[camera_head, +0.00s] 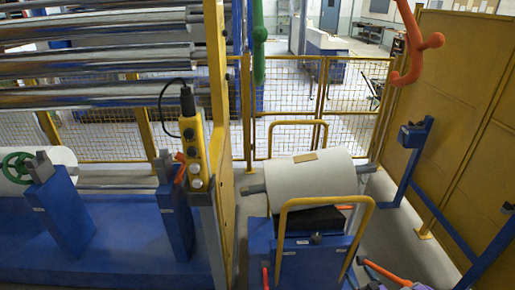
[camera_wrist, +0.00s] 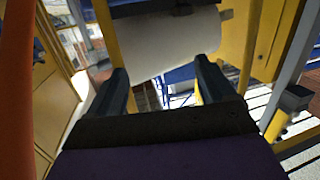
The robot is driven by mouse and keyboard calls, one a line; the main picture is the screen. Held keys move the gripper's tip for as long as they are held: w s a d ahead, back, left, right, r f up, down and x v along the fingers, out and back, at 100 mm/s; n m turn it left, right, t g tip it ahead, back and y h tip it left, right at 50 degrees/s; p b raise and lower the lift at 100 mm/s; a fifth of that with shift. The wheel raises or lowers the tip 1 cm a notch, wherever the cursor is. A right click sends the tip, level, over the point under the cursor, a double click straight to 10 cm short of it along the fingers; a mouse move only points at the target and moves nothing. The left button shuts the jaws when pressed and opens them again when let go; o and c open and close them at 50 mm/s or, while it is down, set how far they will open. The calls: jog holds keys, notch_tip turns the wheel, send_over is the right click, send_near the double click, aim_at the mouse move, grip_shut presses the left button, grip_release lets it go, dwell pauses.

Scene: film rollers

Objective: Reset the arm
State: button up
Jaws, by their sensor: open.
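My gripper (camera_wrist: 163,78) shows in the wrist view with its two dark fingers spread wide apart. It is open, and nothing is held between the fingers. A white film roll (camera_wrist: 160,42) lies beyond the fingertips in that view. I cannot tell how far it is from them. In the head view a white roll (camera_head: 311,180) rests on a blue cart with yellow hoop handles (camera_head: 322,204). My gripper cannot be made out clearly in the head view.
A blue machine (camera_head: 100,240) with steel rollers (camera_head: 95,62) and a yellow post (camera_head: 217,110) stands at the left. A red hook (camera_head: 413,45) hangs at upper right before a yellow panel (camera_head: 460,110). A mesh fence (camera_head: 290,105) closes the back. Grey floor shows at right.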

jog(key=w+a+r+m+g+h, duration=0.1)
jog(key=w+a+r+g+h, duration=0.15)
jog(key=w+r, duration=1.05)
jog(key=s+a+r+m+g+h, duration=0.1)
jog(key=s+a+r+g, duration=0.1)
jog(key=a+r, duration=0.35)
jog(key=s+a+r+g+h, duration=0.1)
jog(key=s+a+r+g, duration=0.15)
jog(key=r, duration=0.65)
jog(key=s+a+r+g+h, duration=0.1)
jog(key=s+a+r+g, duration=0.3)
jog(key=s, duration=0.5)
jog(key=s+a+r+g, duration=0.1)
jog(key=s+a+r, duration=0.4)
jog(key=s, duration=0.5)
jog(key=s+a+r+g, duration=0.2)
jog(key=s, duration=0.8)
jog(key=s+a+r+m+g, duration=0.1)
jog(key=s+a+g, duration=0.1)
jog(key=s, duration=0.8)
jog(key=s+a+r+g, duration=0.2)
jog(key=s+a, duration=0.1)
jog(key=s, duration=0.7)
jog(key=shift+s+r+m+y, duration=0.25)
jog(key=shift+r+m+y, duration=0.1)
jog(key=shift+m+y, duration=0.1)
